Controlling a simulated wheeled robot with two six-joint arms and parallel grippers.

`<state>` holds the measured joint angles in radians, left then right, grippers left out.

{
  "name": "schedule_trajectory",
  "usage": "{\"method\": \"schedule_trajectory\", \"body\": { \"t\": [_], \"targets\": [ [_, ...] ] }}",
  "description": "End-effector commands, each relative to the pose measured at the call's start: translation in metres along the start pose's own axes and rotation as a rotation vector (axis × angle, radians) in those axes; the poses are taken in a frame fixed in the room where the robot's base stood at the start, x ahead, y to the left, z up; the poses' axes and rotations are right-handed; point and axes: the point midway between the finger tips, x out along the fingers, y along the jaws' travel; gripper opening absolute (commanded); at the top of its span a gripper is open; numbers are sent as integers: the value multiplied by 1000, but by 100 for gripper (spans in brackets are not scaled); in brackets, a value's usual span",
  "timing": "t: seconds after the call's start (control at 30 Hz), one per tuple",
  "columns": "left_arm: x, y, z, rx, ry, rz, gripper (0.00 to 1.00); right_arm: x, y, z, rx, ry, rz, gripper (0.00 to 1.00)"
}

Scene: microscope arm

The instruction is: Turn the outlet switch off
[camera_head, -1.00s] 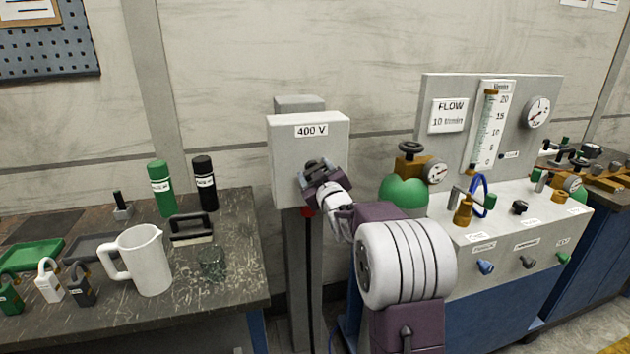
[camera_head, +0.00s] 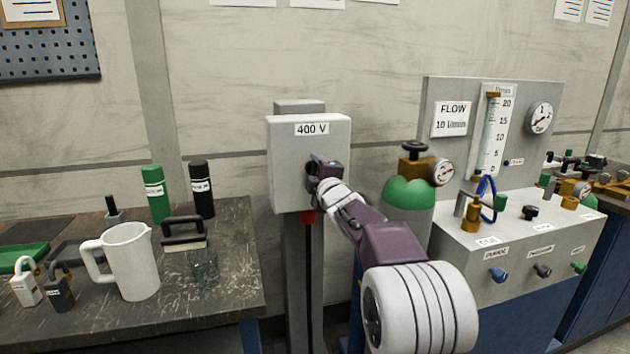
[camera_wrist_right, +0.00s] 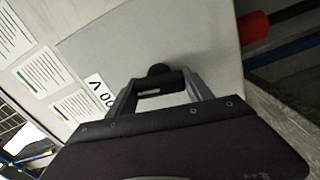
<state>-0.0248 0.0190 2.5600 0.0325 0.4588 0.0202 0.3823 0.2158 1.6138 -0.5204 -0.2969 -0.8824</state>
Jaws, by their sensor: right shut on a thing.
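The outlet is a grey box (camera_head: 335,140) labelled 400 V on a post, with a red part (camera_head: 307,217) under its lower edge. My right gripper (camera_head: 318,172) is at the front of the box, below the label. In the right wrist view, my right gripper (camera_wrist_right: 160,85) is shut on a dark switch handle (camera_wrist_right: 158,72) that stands out from the box face. My gripper hides most of the switch in the head view. My left gripper is not in view.
A green gas cylinder (camera_head: 408,194) with a gauge stands right of the box, near my right arm. The flow panel (camera_head: 455,155) is farther right. A bench (camera_head: 225,275) with a white jug (camera_head: 130,262), bottles and padlocks stands to the left.

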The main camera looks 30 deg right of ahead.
Motion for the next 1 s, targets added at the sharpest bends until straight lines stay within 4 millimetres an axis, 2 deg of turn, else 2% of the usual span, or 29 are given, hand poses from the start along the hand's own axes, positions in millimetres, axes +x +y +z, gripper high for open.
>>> {"method": "schedule_trajectory", "body": {
  "t": [0.1,0.4,0.97,1.0],
  "targets": [
    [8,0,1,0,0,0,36,0,-3,0,-68,0,0,19],
    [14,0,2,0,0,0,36,0,-2,0,-177,0,-1,19],
    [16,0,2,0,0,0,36,0,-2,0,-206,0,-3,19],
    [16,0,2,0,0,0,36,0,-2,0,-206,1,-3,65]
  ]
}}
